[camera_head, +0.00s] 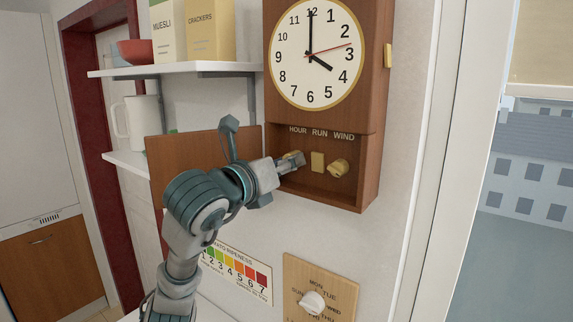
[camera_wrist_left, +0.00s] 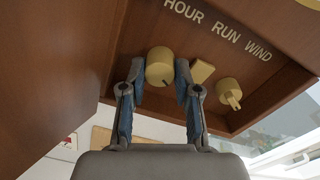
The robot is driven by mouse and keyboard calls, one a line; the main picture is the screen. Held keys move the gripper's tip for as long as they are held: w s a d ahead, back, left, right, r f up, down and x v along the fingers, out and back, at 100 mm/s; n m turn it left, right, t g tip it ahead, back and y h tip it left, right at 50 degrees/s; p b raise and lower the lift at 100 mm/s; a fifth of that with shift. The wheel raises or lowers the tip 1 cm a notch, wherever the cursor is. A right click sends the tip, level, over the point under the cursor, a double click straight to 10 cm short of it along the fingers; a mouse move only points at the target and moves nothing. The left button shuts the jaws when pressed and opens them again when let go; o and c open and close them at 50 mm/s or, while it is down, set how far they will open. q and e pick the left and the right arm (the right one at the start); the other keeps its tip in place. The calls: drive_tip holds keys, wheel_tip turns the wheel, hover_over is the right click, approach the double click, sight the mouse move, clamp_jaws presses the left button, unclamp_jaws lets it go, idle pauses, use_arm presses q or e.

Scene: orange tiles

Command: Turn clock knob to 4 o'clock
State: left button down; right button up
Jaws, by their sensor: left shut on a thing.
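The wooden wall clock (camera_head: 380,105) has a round white dial (camera_head: 325,80) with black numbers. Its short black hand points at 4, its long black hand at 12, and a thin red hand between 2 and 3. In the recess below are the brass HOUR knob, the RUN piece (camera_head: 318,160) and the WIND knob (camera_head: 338,167). My left gripper (camera_head: 290,160) is shut on the HOUR knob (camera_wrist_left: 160,62), one finger on each side in the left wrist view. In the head view the fingers hide most of this knob. My right gripper is out of view.
A shelf (camera_head: 170,70) with boxes (camera_head: 209,32) and a red bowl (camera_head: 135,52) is at upper left. Below the clock is a wooden day dial (camera_head: 293,280) with a white knob (camera_head: 312,302). A coloured chart (camera_head: 240,275) hangs beside it. A window is at right.

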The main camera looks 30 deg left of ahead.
use_arm(q)
drive_tip(key=c, duration=1.1)
unclamp_jaws()
drive_tip(key=shift+w+f, duration=0.1)
drive_tip(key=shift+f, duration=0.1)
drive_tip(key=shift+w, duration=0.1)
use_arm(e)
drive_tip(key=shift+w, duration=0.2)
use_arm(q)
drive_tip(key=s, duration=0.8)
drive_tip(key=s+a, duration=0.1)
drive_tip(key=s, duration=0.2)
drive_tip(key=shift+s, duration=0.4)
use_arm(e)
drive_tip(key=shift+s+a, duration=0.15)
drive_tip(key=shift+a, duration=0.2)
